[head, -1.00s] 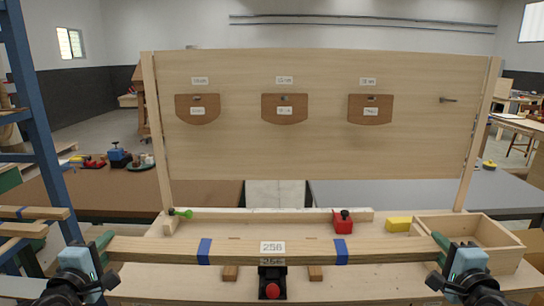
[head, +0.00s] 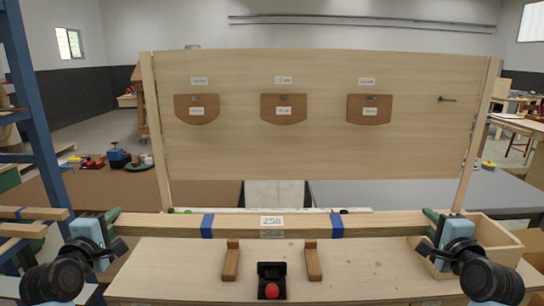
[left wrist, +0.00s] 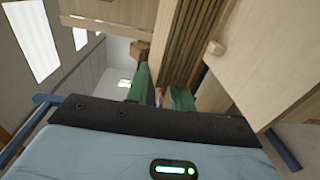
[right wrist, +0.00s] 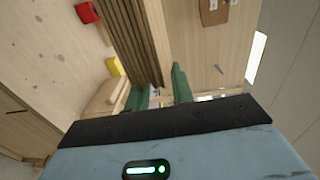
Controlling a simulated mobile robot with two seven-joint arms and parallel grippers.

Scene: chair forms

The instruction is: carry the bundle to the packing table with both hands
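The bundle (head: 375,226) is a long set of pale wooden strips with two blue bands and a white number label. It is level, raised above the light wooden bench (head: 190,270), and spans the head view. My left gripper (head: 112,222) is shut on its left end, and my right gripper (head: 432,220) on its right end. The bundle's ridged strips also show in the left wrist view (left wrist: 186,45) and the right wrist view (right wrist: 130,40), running off from the green fingers. I cannot tell which table is the packing table.
Two wooden rests (head: 231,261) and a red button (head: 271,290) are on the bench. An open wooden box (head: 490,228) is at right, near my right gripper. A tall upright board (head: 320,150) stands behind. Brown (head: 100,192) and grey (head: 400,195) tables lie beyond; a blue rack (head: 38,110) is at left.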

